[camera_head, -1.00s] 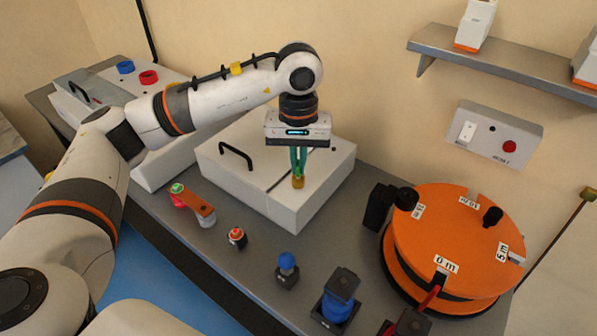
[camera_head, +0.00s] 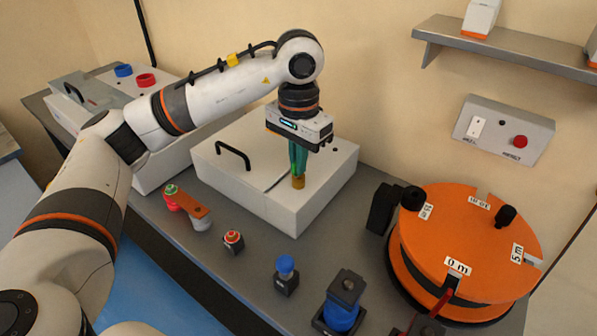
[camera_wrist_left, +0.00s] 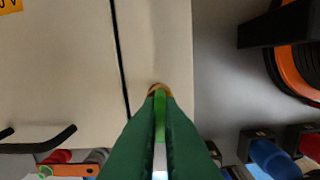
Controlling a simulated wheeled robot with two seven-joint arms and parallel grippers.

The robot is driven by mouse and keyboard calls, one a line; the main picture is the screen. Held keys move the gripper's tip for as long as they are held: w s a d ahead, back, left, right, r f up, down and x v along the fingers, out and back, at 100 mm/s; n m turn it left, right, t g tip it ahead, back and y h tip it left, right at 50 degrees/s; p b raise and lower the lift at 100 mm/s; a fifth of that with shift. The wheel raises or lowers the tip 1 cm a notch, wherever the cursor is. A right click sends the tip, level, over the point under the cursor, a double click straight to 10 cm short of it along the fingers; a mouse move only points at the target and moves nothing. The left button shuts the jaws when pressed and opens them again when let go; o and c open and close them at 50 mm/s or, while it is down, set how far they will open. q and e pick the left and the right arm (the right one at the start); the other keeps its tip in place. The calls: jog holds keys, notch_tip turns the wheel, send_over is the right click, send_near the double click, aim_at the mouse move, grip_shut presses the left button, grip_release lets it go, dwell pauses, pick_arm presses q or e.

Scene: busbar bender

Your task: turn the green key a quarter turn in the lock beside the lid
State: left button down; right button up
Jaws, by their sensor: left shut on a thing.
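My left gripper (camera_head: 298,164) points down over the white box (camera_head: 275,202), with its green fingers shut on the green key (camera_wrist_left: 160,104). In the left wrist view the key shows as a bright green strip between the fingers. The key's lower end is at the brass lock (camera_head: 298,182), which stands on the box top beside the lid seam. The lock also shows in the left wrist view (camera_wrist_left: 157,90), mostly hidden by the fingers. The lid carries a black handle (camera_head: 234,153). How far the key sits in the lock is hidden. My right gripper is not in view.
An orange reel (camera_head: 466,235) stands at the right of the bench. A blue-topped knob (camera_head: 286,268), a red button (camera_head: 233,240) and an orange lever (camera_head: 190,205) stand in front of the box. A grey switch panel (camera_head: 503,130) is on the wall.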

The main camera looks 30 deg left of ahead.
pick_arm(q)
jog(key=c, duration=1.9)
grip_release()
jog(key=o, duration=0.4)
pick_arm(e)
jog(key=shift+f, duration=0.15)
